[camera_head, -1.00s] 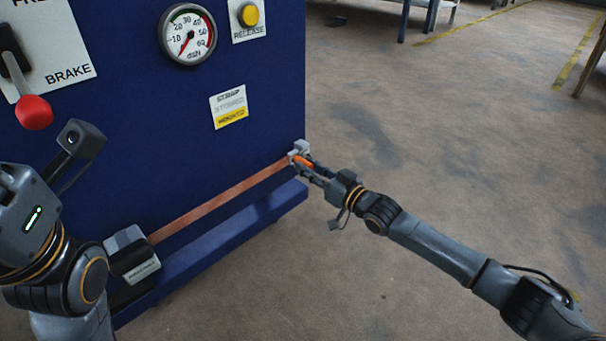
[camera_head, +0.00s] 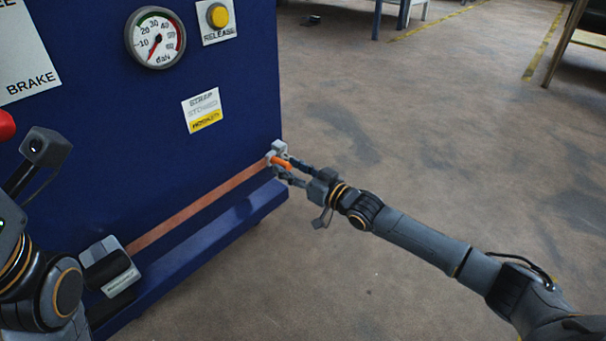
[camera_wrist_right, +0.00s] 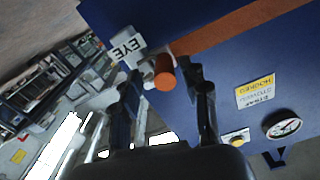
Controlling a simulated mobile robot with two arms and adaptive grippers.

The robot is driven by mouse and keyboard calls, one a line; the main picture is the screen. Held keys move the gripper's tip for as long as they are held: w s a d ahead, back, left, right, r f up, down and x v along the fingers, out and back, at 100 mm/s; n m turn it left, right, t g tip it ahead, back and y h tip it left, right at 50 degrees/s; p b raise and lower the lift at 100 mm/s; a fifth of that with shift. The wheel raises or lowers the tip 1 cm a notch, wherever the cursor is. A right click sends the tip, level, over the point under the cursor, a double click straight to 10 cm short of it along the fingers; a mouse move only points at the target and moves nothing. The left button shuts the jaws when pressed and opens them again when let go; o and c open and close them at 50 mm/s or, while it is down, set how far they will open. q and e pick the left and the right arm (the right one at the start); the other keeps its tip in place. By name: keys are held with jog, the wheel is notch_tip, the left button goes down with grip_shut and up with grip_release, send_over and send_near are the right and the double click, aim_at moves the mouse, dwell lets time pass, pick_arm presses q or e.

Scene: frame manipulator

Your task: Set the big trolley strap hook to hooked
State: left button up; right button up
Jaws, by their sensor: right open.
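The orange strap (camera_head: 200,209) runs taut from a grey reel box (camera_head: 110,265) up to the blue trolley's right edge. Its hook end has an orange grip (camera_head: 282,162), beside a grey block (camera_head: 278,147). In the right wrist view the orange grip (camera_wrist_right: 165,73) is next to the block marked EYE (camera_wrist_right: 127,47); the hook's seating is not clear. My right gripper (camera_head: 285,169) is open at the grip. Its fingers (camera_wrist_right: 162,84) stand either side of it in the wrist view. My left arm shows at the left edge; its fingers are out of view.
A strap label (camera_head: 205,110) on the blue panel (camera_head: 110,130) has its lowest line, HOOKED, in yellow. A gauge (camera_head: 155,38) and a yellow release button (camera_head: 217,15) are above. Open floor (camera_head: 400,130) lies to the right.

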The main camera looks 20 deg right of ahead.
jog(key=v, duration=1.1)
jog(key=shift+s+d, duration=0.15)
jog(key=shift+s, duration=0.05)
